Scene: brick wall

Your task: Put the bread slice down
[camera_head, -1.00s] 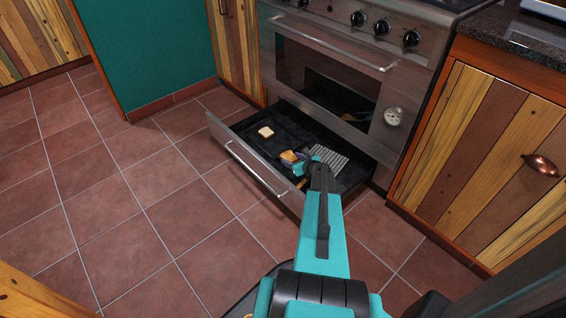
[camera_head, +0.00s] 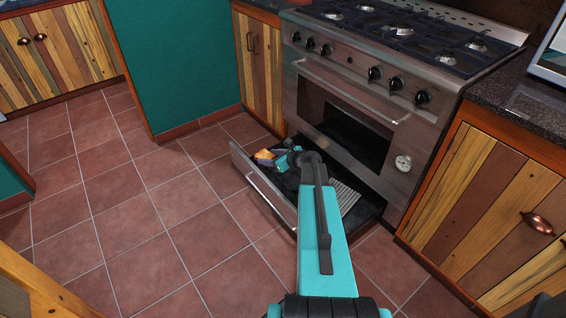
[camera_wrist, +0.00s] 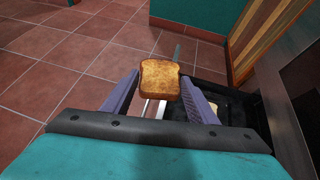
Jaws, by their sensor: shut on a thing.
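A browned bread slice (camera_wrist: 160,80) is between the two fingers of my gripper (camera_wrist: 158,94), which is shut on it. In the head view the bread slice (camera_head: 263,154) shows at the left end of the open drawer (camera_head: 240,160) under the oven. My gripper (camera_head: 270,157) reaches over that end of the drawer from the right. A paler slice (camera_wrist: 212,107) lies in the drawer in the wrist view, partly hidden by the right finger. I cannot tell the height of the held slice above the drawer floor.
A ribbed metal rack (camera_head: 346,196) lies in the right part of the drawer. The oven (camera_head: 345,110) stands above and behind it. Wooden cabinets (camera_head: 490,210) stand at the right. The tiled floor (camera_head: 140,215) in front is clear.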

